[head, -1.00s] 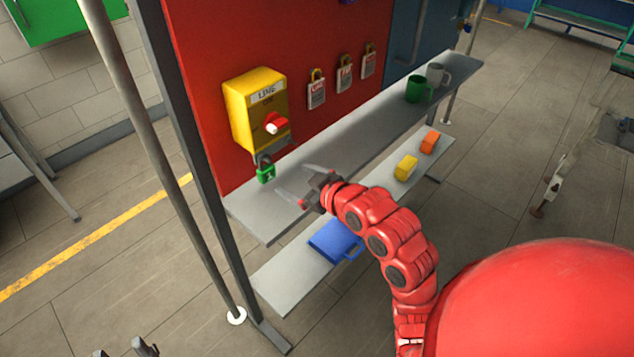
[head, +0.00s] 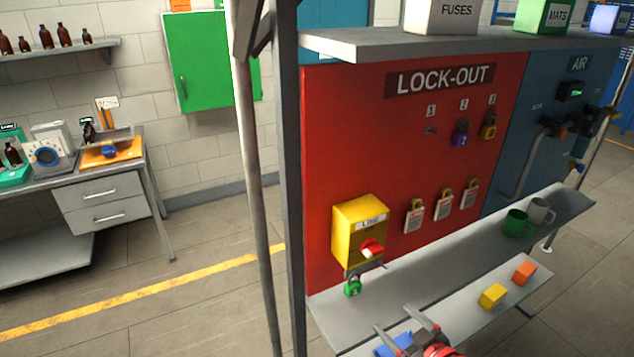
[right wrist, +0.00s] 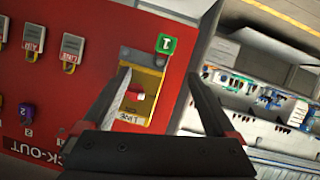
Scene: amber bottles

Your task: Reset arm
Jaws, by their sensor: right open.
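My right gripper (head: 392,317) is open and empty, low in the head view, above the lower shelf edge and apart from the board. In the right wrist view, my right gripper's spread fingers (right wrist: 157,75) frame a yellow switch box, with nothing held between them. The yellow box (head: 358,232) has a red switch (head: 371,247) and is on the red lock-out board (head: 400,130). A green padlock (head: 352,287) hangs under the box; it also shows in the right wrist view (right wrist: 166,45). My left gripper is out of view.
A grey shelf (head: 450,262) under the board holds a green mug (head: 517,223) and a grey mug (head: 541,210). Yellow (head: 493,296) and orange (head: 524,272) blocks sit lower. A post (head: 258,190) stands left. Amber bottles (head: 46,37) stand on the far-left wall shelf.

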